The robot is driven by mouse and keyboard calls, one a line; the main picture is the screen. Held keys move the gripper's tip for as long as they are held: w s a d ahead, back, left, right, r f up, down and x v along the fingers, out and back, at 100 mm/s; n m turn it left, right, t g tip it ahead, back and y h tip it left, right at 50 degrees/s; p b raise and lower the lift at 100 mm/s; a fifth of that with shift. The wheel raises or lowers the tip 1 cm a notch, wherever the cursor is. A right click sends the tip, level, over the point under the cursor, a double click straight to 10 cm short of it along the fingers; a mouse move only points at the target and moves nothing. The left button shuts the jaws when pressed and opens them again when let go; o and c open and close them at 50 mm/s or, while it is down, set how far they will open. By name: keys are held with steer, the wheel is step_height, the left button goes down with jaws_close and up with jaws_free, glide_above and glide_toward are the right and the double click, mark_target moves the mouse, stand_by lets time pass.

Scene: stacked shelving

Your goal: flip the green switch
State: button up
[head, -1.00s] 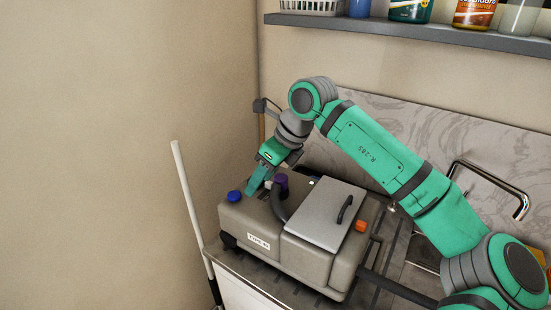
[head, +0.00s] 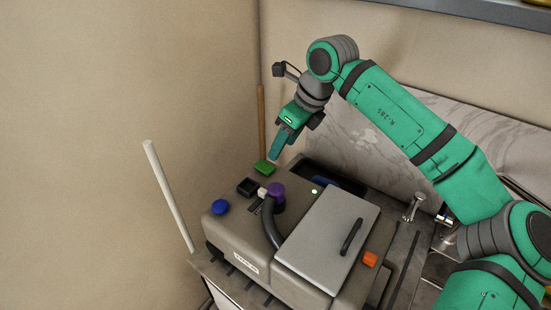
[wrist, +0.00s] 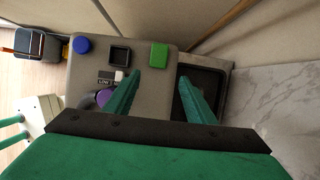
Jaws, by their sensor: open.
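The green switch (head: 264,167) is a small green block on the back left edge of the grey machine (head: 228,249). It also shows in the wrist view (wrist: 159,56), just beyond and between the fingertips. My gripper (head: 273,157) points down close to the switch in the head view, a little behind and right of it. In the wrist view my gripper (wrist: 158,75) has its two green fingers spread, with nothing between them. I cannot tell whether a fingertip touches the switch.
The machine also carries a blue button (head: 220,207), a black square switch (head: 247,187), a purple knob (head: 277,190) with a hose, a grey lid (head: 318,247) and an orange block (head: 370,259). A dark sink basin (wrist: 200,82) lies beside it. Walls stand close behind.

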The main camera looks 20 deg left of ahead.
mark_target(268, 169)
steer(key=x, duration=0.8)
steer(key=shift+s+a+f, duration=0.15)
steer(key=shift+s+a, duration=0.05)
steer(key=shift+s, duration=0.05)
steer(key=shift+w+a+f, duration=0.15)
steer(key=shift+a+f, duration=0.05)
steer(key=shift+f, duration=0.4)
steer(key=shift+c, duration=0.3)
steer(key=shift+w, duration=0.1)
steer(key=c, duration=1)
steer(key=shift+a, duration=0.15)
